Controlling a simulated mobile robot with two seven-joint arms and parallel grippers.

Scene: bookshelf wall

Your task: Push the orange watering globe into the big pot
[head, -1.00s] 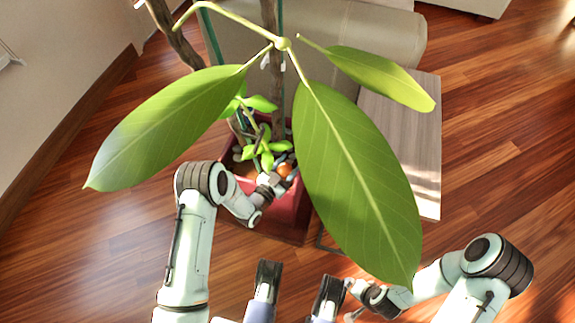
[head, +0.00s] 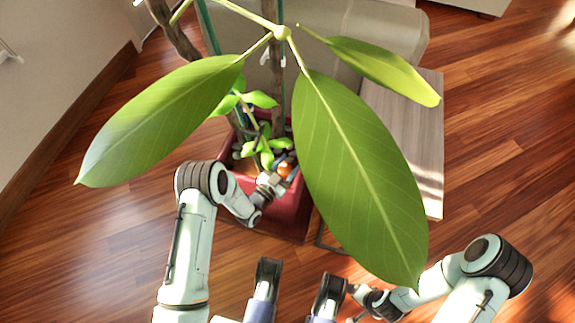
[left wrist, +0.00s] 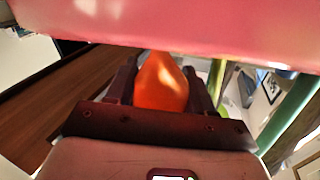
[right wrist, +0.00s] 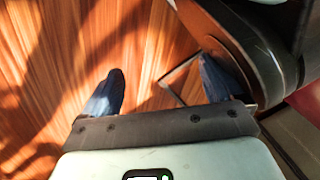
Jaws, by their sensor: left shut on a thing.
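The orange watering globe (head: 284,169) shows as a small orange patch over the soil at the near right inside of the big pot (head: 290,212), a dark red square planter. My left gripper (head: 284,176) reaches over the pot's front rim and is shut on the globe. In the left wrist view the globe (left wrist: 161,84) sits between the two dark fingers, close to a reddish-pink surface across the top. The globe's lower end is hidden, so I cannot tell how deep it sits. My right gripper (right wrist: 162,92) is open and empty over the floor.
Large green leaves (head: 360,165) hang over the pot and hide its right side. Stems and small plants (head: 262,150) stand in it. A wooden bench (head: 425,150) and a beige sofa (head: 350,40) lie behind. The wooden floor (head: 90,245) at left is clear.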

